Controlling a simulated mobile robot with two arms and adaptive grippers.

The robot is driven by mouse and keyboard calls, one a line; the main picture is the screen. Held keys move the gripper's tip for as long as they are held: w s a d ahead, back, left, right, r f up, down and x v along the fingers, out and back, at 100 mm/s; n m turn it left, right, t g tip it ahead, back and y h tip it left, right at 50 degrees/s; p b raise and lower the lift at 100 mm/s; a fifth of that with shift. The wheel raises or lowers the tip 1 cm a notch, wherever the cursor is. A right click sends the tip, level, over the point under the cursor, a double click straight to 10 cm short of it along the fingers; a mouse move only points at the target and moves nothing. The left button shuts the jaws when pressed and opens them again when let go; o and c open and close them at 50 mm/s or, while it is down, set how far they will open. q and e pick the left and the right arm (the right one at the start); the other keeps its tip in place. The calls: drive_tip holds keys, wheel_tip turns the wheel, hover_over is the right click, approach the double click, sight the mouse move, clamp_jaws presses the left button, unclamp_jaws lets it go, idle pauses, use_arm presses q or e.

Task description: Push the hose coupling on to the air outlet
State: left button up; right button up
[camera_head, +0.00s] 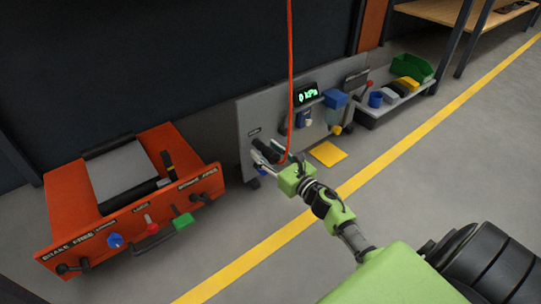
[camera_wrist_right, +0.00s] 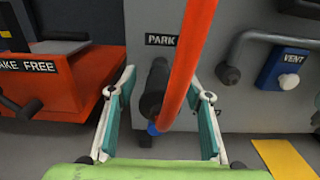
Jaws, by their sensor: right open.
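The hose coupling (camera_wrist_right: 154,90) is a black cylinder with a blue collar, sitting under the PARK label on the grey panel (camera_head: 246,116). The red hose (camera_wrist_right: 186,62) runs down in front of it to its near end; it also hangs from above in the head view (camera_head: 290,60). My right gripper (camera_wrist_right: 162,112) is open, one finger on each side of the coupling, with visible gaps. In the head view my right gripper (camera_head: 267,156) is at the panel's lower left. A grey bent pipe with a black end (camera_wrist_right: 229,74), possibly the air outlet, is right of the coupling. My left gripper is out of view.
A green display (camera_head: 307,95) reads 0 kPa. An orange cart (camera_head: 130,200) stands left. A shelf with coloured bins (camera_head: 413,68) is at the right. The floor in front is clear.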

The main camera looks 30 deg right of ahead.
sight(278, 162)
clamp_jaws()
drive_tip(key=shift+s, duration=0.1)
drive_tip(key=shift+s+d, duration=0.2)
drive_tip(key=shift+s, duration=2.65)
